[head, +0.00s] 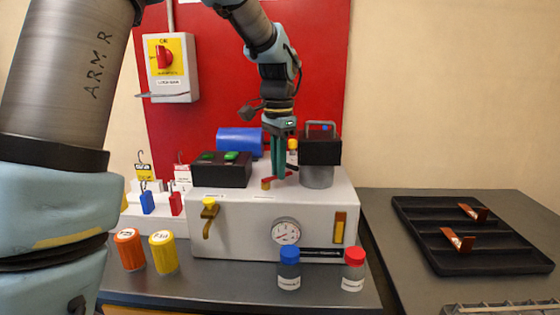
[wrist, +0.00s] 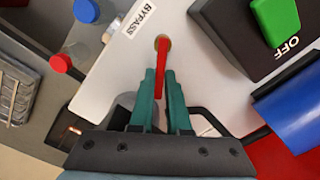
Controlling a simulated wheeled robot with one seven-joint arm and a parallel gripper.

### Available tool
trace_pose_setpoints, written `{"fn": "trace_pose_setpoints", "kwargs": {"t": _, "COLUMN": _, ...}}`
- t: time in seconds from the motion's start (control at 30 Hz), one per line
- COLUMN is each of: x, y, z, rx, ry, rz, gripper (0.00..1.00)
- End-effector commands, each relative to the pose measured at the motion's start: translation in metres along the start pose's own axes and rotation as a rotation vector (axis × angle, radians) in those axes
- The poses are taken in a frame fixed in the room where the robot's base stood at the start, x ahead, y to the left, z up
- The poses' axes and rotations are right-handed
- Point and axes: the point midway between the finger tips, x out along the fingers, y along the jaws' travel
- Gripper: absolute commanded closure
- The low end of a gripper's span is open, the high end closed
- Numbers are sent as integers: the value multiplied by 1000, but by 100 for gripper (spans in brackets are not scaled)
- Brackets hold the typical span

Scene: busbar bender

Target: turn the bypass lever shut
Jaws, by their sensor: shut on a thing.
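The bypass lever (wrist: 162,58) is a red handle on top of the white machine. A white BYPASS label (wrist: 137,19) lies beside its pivot end. In the head view the lever (head: 268,182) shows as a small red and brass piece under my gripper. My gripper (head: 278,175) points down at the machine top with its green fingers on the lever. In the wrist view my gripper (wrist: 161,88) is shut on the red handle, with one finger on each side. The handle's outer end is partly hidden between the fingers.
A black box with green buttons (head: 222,170) stands left of my gripper. A black padlock-shaped block (head: 320,150) stands close on its right. A blue cylinder (head: 240,140) is behind. Blue-capped (head: 289,268) and red-capped bottles (head: 353,268) stand in front of the machine (head: 245,236).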

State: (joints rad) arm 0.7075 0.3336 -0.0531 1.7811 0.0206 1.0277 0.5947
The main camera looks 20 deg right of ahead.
Motion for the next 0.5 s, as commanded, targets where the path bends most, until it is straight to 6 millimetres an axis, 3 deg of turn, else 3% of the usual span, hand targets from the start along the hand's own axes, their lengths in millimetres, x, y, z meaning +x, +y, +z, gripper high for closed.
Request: {"fn": "trace_pose_setpoints", "kwargs": {"t": 0.5, "x": -2, "y": -17, "z": 4, "rx": -490, "ry": 0, "rz": 1, "gripper": 100}}
